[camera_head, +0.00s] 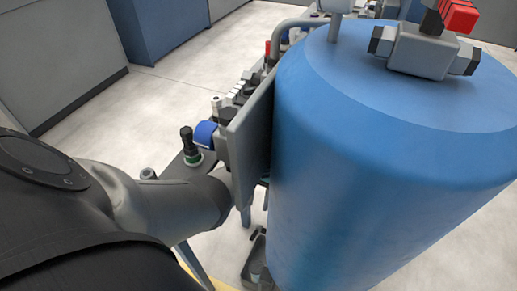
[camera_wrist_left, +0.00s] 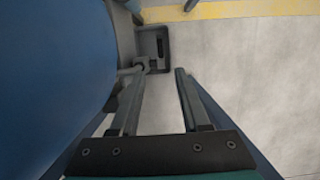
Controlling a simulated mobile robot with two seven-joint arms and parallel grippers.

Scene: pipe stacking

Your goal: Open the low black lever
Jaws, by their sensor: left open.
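My left gripper (camera_wrist_left: 160,72) is open in the left wrist view, its two fingers apart with bare floor between most of their length. The left fingertip is beside or against a small grey fitting at the lower side of the blue tank (camera_wrist_left: 45,75); I cannot tell if they touch. Just beyond the tips is a dark open box-shaped part (camera_wrist_left: 152,48) with a short dark bar in it. I cannot tell whether this bar is the low black lever. In the head view the tank (camera_head: 350,180) and a grey plate hide most of the gripper. My right gripper is not in view.
A grey upright plate (camera_head: 250,130) stands beside the tank. A red-handled valve (camera_head: 430,45) sits on the tank top. A bench with several fittings (camera_head: 205,135) runs behind the plate. Grey cabinets (camera_head: 60,55) stand at the back left, with open floor before them.

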